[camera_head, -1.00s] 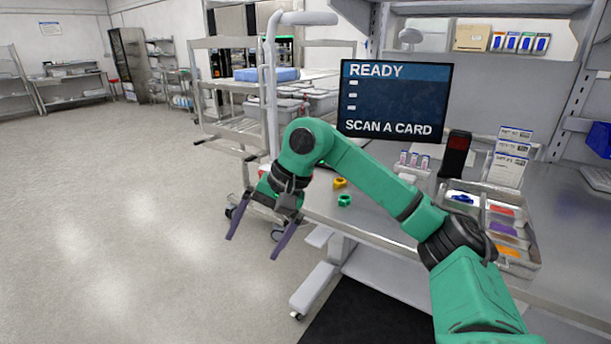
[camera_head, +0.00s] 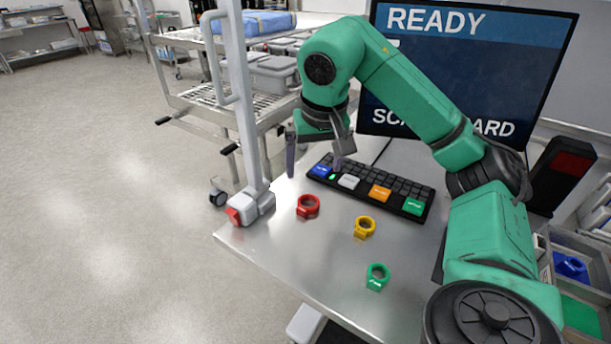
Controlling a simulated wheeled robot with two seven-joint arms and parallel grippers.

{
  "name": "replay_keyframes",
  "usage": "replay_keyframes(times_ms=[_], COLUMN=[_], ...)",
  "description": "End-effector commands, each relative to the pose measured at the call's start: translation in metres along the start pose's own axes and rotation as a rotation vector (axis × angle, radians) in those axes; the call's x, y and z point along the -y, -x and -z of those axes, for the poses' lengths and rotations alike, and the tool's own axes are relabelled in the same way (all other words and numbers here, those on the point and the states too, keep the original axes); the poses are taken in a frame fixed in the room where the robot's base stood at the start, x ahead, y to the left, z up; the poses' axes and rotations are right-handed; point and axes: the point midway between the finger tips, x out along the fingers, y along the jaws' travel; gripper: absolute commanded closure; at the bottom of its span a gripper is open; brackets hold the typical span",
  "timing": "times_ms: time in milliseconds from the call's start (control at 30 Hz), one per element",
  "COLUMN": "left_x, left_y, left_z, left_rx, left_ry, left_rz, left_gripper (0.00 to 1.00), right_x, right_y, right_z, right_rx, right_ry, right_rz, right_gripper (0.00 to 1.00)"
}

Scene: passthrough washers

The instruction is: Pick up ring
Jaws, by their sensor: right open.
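Three rings lie apart on the grey metal table (camera_head: 290,265): a red ring (camera_head: 305,214), a yellow ring (camera_head: 361,235) and a green ring (camera_head: 374,285). The red one is farthest left, and the green one is nearest the front edge. My right gripper (camera_head: 316,163) is open and empty, its two grey-purple fingers pointing down. In the picture it is above and beyond the red ring, over the keyboard's left end. No ring is between its fingers. My left gripper is not in view.
A black keyboard (camera_head: 392,184) with large coloured keys lies behind the rings. A monitor (camera_head: 545,45) reading READY stands behind my arm. A white post (camera_head: 236,90) rises at the table's left corner. A wire cart is at back left. The table's front left is clear.

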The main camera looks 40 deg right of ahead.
Motion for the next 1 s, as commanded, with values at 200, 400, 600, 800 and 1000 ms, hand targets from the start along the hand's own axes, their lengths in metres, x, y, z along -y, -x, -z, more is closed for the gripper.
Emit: replay_keyframes(times_ms=[200,400,600,800,1000], left_x=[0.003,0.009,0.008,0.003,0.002], left_y=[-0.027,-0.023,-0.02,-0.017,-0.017], left_z=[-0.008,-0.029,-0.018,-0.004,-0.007], left_rx=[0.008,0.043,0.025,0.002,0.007], left_ry=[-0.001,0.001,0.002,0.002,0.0], left_rz=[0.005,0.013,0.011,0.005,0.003], left_gripper=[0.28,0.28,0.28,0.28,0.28], right_x=[0.0,-0.001,-0.001,-0.002,-0.002], right_y=[-0.037,-0.081,-0.106,-0.142,-0.146], right_z=[-0.003,0.0,0.003,0.005,0.005], right_rx=[0.004,0.003,0.003,0.003,0.0], right_ry=[-0.001,0.0,-0.001,-0.001,-0.001], right_rz=[-0.001,-0.002,-0.002,0.0,0.002], right_gripper=[0.0,0.0,0.0,0.0,0.0])
